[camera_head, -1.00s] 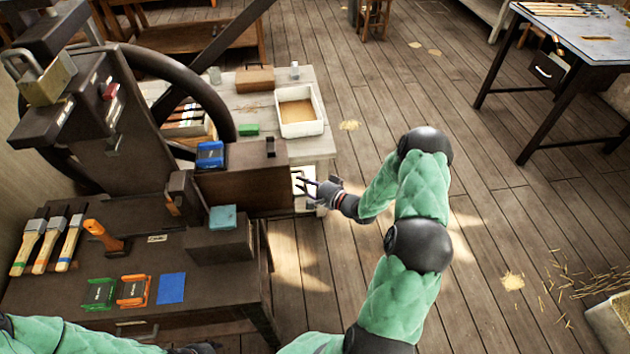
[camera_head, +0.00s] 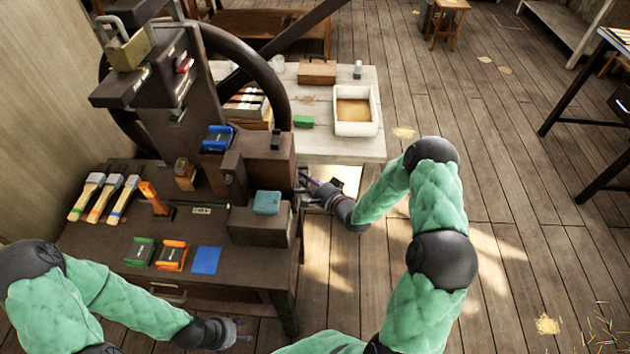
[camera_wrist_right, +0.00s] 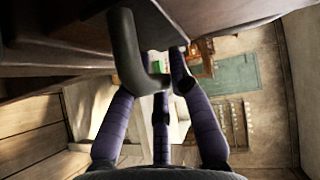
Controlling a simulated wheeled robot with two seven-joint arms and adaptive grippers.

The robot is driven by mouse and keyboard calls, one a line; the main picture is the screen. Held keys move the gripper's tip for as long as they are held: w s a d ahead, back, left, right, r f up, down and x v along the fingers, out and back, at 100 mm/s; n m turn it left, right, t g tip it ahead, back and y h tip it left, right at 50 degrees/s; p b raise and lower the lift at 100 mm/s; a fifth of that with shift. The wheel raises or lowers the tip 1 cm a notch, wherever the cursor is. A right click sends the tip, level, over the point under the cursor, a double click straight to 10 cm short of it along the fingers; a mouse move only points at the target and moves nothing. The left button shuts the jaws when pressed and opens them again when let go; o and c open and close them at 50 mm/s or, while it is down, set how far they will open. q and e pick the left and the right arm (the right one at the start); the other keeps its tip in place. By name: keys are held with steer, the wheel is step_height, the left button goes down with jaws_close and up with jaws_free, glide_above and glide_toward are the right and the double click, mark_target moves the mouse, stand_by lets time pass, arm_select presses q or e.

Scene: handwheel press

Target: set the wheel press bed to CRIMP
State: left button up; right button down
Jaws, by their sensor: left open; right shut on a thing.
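The dark wheel press (camera_head: 150,125) stands at the left of the head view, with its large handwheel (camera_head: 284,95) behind the column. Its bed and side blocks (camera_head: 262,226) reach toward the right edge of the bench. My right gripper (camera_head: 308,188) is at the right side of the press. In the right wrist view its purple fingers (camera_wrist_right: 165,75) close around a dark hooked handle (camera_wrist_right: 124,55) under a dark surface. My left gripper (camera_head: 236,333) is open and empty, low in front of the bench. I cannot read a CRIMP marking; the small label (camera_head: 203,210) is too small.
Several brushes (camera_head: 105,197), an orange-handled tool (camera_head: 153,198), green (camera_head: 140,252) and orange (camera_head: 172,256) pieces and a blue square (camera_head: 206,260) lie on the bench. A brass padlock (camera_head: 130,48) tops the press. A pale table with a white tray (camera_head: 356,110) stands behind.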

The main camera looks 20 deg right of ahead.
steer(key=shift+a, duration=0.15)
steer(key=c, duration=1.1)
jaws_free()
steer(key=shift+w, duration=0.1)
steer(key=v, duration=1.2)
